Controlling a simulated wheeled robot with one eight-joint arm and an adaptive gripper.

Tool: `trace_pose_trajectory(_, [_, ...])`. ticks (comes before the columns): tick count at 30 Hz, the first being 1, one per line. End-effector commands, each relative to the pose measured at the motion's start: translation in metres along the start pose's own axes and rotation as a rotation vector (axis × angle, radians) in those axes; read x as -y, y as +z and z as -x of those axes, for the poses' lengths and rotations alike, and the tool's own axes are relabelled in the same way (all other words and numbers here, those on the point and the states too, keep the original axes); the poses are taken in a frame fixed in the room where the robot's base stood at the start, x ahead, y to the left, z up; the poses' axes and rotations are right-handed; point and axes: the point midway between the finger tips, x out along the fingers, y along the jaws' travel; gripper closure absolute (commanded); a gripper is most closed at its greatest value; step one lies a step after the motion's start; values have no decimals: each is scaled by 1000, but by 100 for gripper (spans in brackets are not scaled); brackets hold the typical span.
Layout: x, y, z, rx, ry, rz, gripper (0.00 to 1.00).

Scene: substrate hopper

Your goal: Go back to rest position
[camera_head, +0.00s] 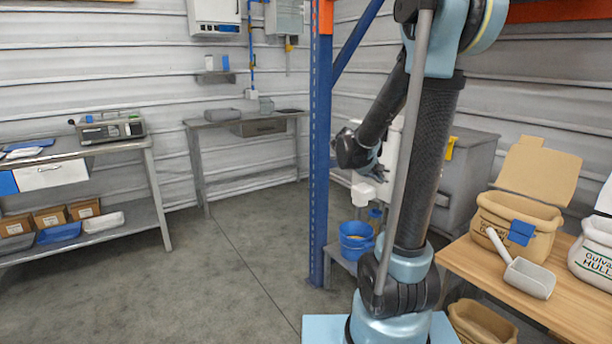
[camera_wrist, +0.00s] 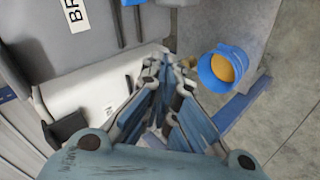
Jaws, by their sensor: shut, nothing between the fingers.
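My gripper (camera_head: 374,172) is at the end of my bent arm, in front of a white and grey machine (camera_head: 396,165) beside the blue rack post. In the wrist view my gripper (camera_wrist: 178,64) has its fingertips together with nothing between them. A blue bucket (camera_head: 356,241) stands below my gripper on a low grey stand. In the wrist view the bucket (camera_wrist: 213,73) is apart from the fingers, to their right, and holds tan material.
A blue upright post (camera_head: 320,150) stands left of my arm. A wooden table (camera_head: 560,308) at right bears an open tan bag (camera_head: 512,222), a scoop (camera_head: 528,278) and a white sack (camera_head: 592,255). A metal shelf (camera_head: 85,152) is at left. The concrete floor between is clear.

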Motion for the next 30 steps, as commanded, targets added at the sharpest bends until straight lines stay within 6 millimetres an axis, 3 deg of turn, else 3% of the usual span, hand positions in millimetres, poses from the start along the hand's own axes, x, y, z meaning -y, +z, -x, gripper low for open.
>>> trace_pose_trajectory(14, [34,119,55,109,-260,-148,100])
trace_pose_trajectory(30, [112,231,115,208,-562,-306,100])
